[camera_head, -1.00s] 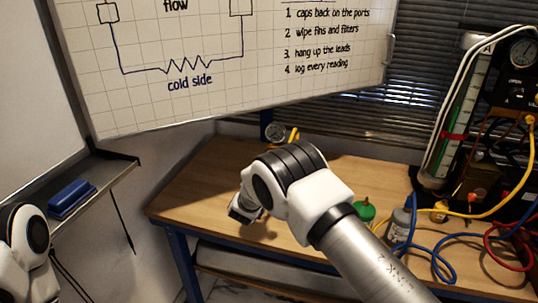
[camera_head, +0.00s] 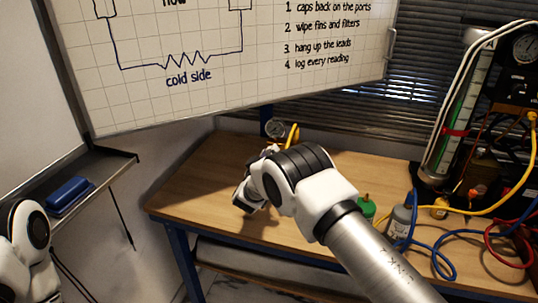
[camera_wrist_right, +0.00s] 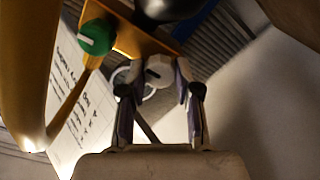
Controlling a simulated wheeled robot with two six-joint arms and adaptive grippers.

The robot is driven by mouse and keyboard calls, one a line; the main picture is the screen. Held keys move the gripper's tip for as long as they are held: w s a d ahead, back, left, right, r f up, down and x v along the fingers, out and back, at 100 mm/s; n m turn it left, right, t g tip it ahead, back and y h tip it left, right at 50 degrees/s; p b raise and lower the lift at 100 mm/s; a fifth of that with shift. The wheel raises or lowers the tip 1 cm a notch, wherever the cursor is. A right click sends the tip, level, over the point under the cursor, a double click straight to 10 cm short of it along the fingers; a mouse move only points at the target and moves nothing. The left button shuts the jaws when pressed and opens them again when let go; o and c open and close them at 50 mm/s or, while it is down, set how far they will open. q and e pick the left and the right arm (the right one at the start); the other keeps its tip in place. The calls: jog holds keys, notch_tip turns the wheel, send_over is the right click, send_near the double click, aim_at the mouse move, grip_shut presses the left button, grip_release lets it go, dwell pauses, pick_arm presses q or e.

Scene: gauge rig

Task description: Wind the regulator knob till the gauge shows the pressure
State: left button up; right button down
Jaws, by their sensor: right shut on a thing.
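The gauge (camera_head: 276,128) stands at the back of the wooden bench, with a yellow hose beside it; its reading is too small to tell. In the right wrist view, a pale round knob (camera_wrist_right: 158,70) sits between the fingertips of my right gripper (camera_wrist_right: 158,82), which is shut on it. A green knob (camera_wrist_right: 95,37) on a yellow-orange bracket (camera_wrist_right: 130,40) is to its upper left, and a dark rounded body is above. In the head view my right arm hides the knob and the fingertips. My left gripper is out of view; only a left arm part shows.
A green-capped container (camera_head: 367,208) and a grey bottle (camera_head: 402,220) stand right of my right arm. Blue, yellow and red hoses lie at the bench's right by a dark panel. The whiteboard (camera_head: 225,75) hangs behind. The bench's left part (camera_head: 195,190) is clear.

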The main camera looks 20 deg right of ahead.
jog(key=shift+d+m+b, duration=0.1)
jog(key=shift+m+b, duration=2.65)
jog(key=shift+m, duration=1.05)
jog(key=c, duration=0.8)
grip_release()
jog(key=shift+f, duration=0.1)
jog(key=shift+w+d, duration=0.1)
jog(key=v, duration=0.7)
jog(key=shift+f, duration=0.1)
